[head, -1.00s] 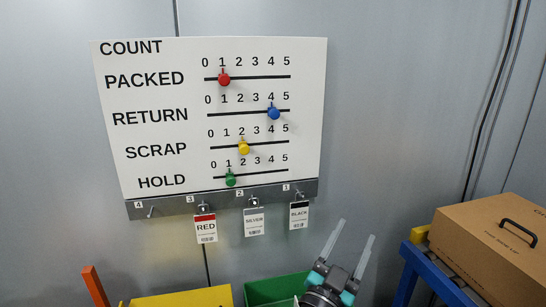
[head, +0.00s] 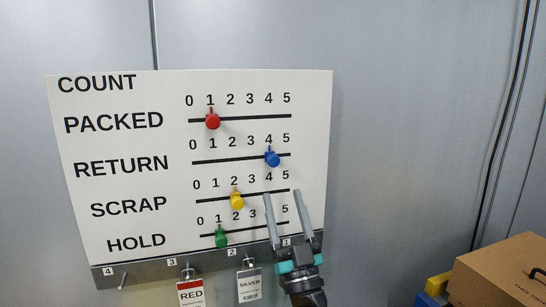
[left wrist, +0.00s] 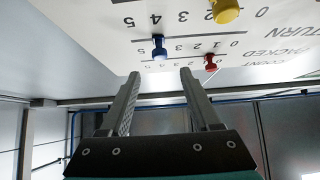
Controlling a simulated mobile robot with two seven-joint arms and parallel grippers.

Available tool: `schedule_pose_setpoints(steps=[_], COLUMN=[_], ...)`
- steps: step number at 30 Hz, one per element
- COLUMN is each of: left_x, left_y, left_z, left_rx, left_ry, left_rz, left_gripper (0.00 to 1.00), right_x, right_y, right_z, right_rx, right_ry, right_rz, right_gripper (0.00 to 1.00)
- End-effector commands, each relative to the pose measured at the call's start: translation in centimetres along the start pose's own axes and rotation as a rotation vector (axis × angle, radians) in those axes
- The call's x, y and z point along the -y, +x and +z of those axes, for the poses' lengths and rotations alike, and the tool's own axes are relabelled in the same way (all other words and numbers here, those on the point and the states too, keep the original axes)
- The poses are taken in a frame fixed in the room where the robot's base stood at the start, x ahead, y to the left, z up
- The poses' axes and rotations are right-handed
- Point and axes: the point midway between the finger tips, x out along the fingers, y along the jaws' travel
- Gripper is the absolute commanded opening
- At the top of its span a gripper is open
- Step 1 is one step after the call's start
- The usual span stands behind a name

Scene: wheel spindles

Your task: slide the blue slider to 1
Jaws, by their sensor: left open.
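The blue slider (head: 272,159) sits at 4 on the RETURN track of the white count board (head: 120,200). In the left wrist view the blue slider (left wrist: 159,47) shows beyond the fingertips, between their lines. My left gripper (head: 283,194) is open and empty, its fingers pointing up in front of the board's lower right. Its tips are below the blue slider and apart from it. It hides the 4 of the HOLD row. My right gripper is not in view.
The red slider (head: 212,121) is at 1, the yellow slider (head: 236,201) at 2 and the green slider (head: 221,238) at 1. Tags RED (head: 191,292) and SILVER (head: 249,284) hang below. A cardboard box (head: 500,270) stands at the lower right.

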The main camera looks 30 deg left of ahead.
Motion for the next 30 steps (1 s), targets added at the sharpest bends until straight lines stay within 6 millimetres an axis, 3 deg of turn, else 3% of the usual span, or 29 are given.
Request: schedule_pose_setpoints(steps=[6,13,19,27,30], left_x=[0.0,-0.1,-0.1,-0.1,-0.1], left_y=[5.1,8.8,10.1,10.2,10.2], left_z=[-0.2,-0.1,0.0,0.0,0.0], left_rx=[-0.004,-0.003,-0.001,0.000,0.000], left_ry=[0.000,0.001,0.000,0.000,0.000], left_rz=[-0.001,0.002,0.002,0.003,0.003], left_gripper=[0.63,0.63,0.63,0.63,0.53], right_x=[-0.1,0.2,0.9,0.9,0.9], right_y=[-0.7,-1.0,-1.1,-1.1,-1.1], right_z=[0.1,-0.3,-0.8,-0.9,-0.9], right_rx=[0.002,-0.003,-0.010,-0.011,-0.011], right_ry=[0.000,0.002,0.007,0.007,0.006], right_rz=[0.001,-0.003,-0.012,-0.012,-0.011], right_gripper=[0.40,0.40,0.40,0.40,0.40])
